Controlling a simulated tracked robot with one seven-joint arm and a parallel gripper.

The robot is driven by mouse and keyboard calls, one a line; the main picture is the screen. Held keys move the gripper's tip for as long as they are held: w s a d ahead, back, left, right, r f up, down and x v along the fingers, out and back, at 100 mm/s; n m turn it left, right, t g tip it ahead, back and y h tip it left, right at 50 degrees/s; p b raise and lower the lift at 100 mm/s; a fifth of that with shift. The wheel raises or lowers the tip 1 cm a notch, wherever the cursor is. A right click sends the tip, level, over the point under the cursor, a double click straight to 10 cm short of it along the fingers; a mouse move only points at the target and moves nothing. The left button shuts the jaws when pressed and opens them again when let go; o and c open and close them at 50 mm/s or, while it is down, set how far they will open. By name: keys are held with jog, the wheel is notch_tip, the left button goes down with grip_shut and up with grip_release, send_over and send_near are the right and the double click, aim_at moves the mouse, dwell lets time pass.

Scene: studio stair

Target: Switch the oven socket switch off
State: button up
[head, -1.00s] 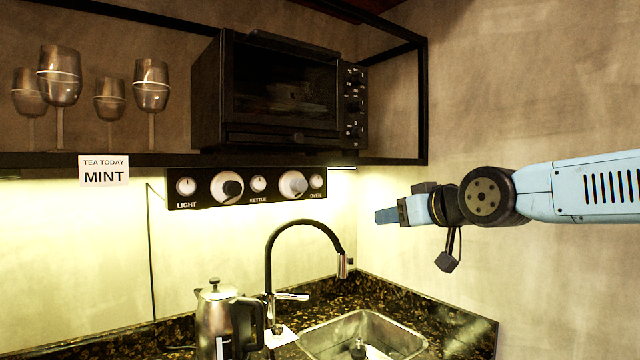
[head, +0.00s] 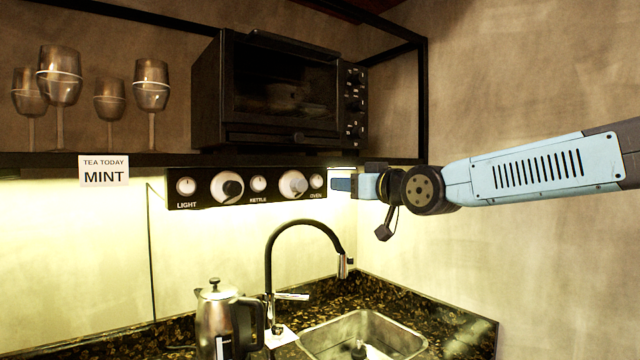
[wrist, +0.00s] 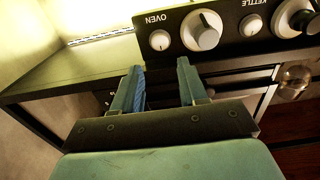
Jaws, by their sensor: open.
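The oven socket switch is a small white round knob (head: 317,181) above the OVEN label at the right end of the black switch panel (head: 208,201). It also shows in the wrist view (wrist: 159,40), where the panel appears upside down. My gripper (head: 334,184) is just right of the panel's end, level with the switch. In the wrist view my gripper (wrist: 159,63) is open and empty, its two blue fingers pointing toward the panel. The switch appears just beyond the fingertips, between their lines. I see no contact. Which way the switch is set is too small to tell.
A large round socket (head: 293,184) is close left of the oven switch, then the kettle switch (head: 258,183). The shelf with the black oven (head: 280,90) is just above the panel. A faucet (head: 305,224) and kettle (head: 217,320) stand below.

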aim_at(319, 182)
jog(key=shift+x, duration=4.4)
